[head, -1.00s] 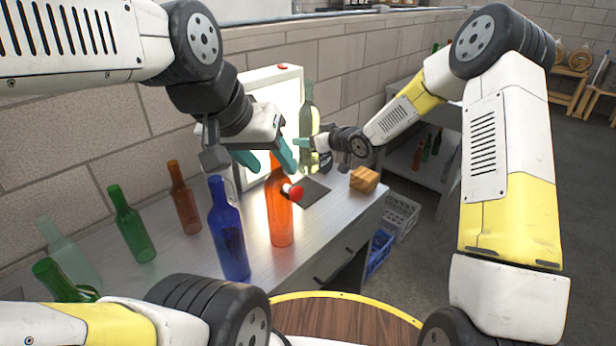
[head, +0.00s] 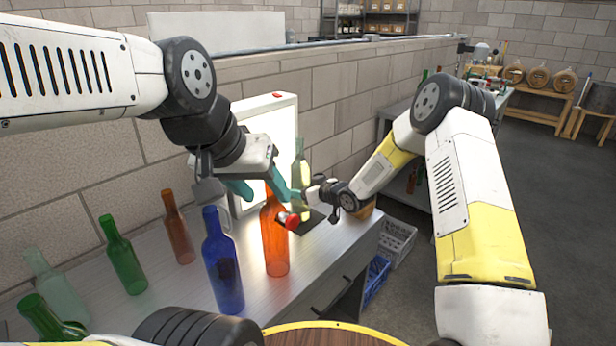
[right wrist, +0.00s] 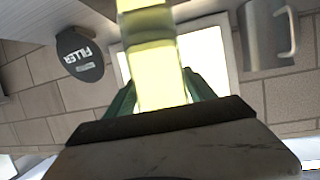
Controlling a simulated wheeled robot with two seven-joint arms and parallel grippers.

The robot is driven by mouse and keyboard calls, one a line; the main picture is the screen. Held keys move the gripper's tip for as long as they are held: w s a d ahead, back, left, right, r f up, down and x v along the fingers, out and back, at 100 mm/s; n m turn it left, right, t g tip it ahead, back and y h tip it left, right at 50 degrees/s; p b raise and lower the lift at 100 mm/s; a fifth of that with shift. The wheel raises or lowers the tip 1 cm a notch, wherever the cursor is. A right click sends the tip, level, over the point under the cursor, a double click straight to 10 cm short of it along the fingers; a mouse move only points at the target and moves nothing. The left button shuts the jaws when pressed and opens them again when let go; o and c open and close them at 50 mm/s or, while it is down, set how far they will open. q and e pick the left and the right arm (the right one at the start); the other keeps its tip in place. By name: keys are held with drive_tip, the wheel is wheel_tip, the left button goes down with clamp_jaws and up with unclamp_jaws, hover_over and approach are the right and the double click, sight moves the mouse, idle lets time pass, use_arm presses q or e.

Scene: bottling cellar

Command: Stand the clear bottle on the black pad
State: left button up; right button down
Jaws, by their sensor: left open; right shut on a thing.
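My right gripper (head: 308,196) is shut on a see-through yellow-green bottle (head: 300,175), held upright in front of the lit panel. The bottle also fills the middle of the right wrist view (right wrist: 155,65). The black pad (head: 313,222) lies on the bench at the bottle's foot; I cannot tell whether the two touch. A pale, nearly clear bottle (head: 57,290) stands at the far left. My left gripper (head: 264,190) is open and empty, close to the neck of the orange bottle (head: 275,245).
Blue (head: 223,262), brown (head: 178,230) and green bottles (head: 122,255) stand on the bench (head: 180,285). A red knob (head: 291,221) shows against the orange bottle. A wooden block (head: 367,208) is partly behind my right gripper. The right wrist view shows a FILLER sign (right wrist: 78,52) and a metal jug (right wrist: 265,35).

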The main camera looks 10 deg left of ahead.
drive_tip(key=shift+r, duration=0.1)
drive_tip(key=c, duration=0.8)
unclamp_jaws()
drive_tip(key=shift+f, duration=0.25)
drive_tip(key=o, duration=0.5)
